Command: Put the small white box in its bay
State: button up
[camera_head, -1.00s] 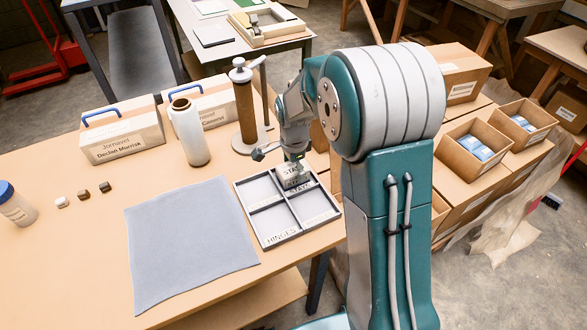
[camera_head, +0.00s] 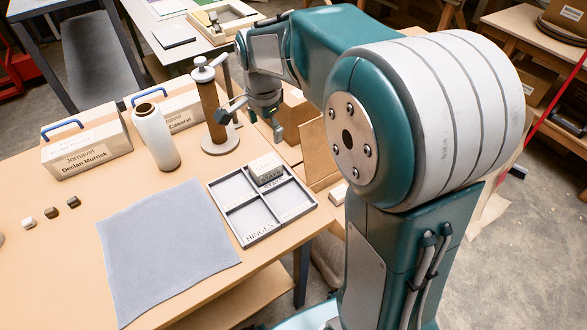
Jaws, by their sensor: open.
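A small white box (camera_head: 265,167) with dark lettering sits in the far right bay of the grey divided tray (camera_head: 243,243). It looks upright, and a "STAY" label shows just in front of it. I cannot tell whether it lies fully flat on the bay floor. The other bays look empty, and the near left one is marked "HINGES". My gripper (camera_head: 260,120) is open and empty, above and beyond the box and clear of it. My arm comes in from the right.
A grey cloth (camera_head: 165,250) lies left of the tray. Several small blocks (camera_head: 51,213) lie at far left. A brown panel (camera_head: 320,155) stands right of the tray.

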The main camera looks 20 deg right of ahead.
jog(key=s+r+n+t, duration=0.2)
jog(key=s+n, duration=0.5)
jog(key=s, duration=0.3)
jog(key=s+r+n+t, duration=0.3)
jog(key=s+n, duration=0.3)
jog(key=s, duration=0.5)
jog(key=shift+s+n, duration=0.2)
jog(key=shift+n, duration=0.2)
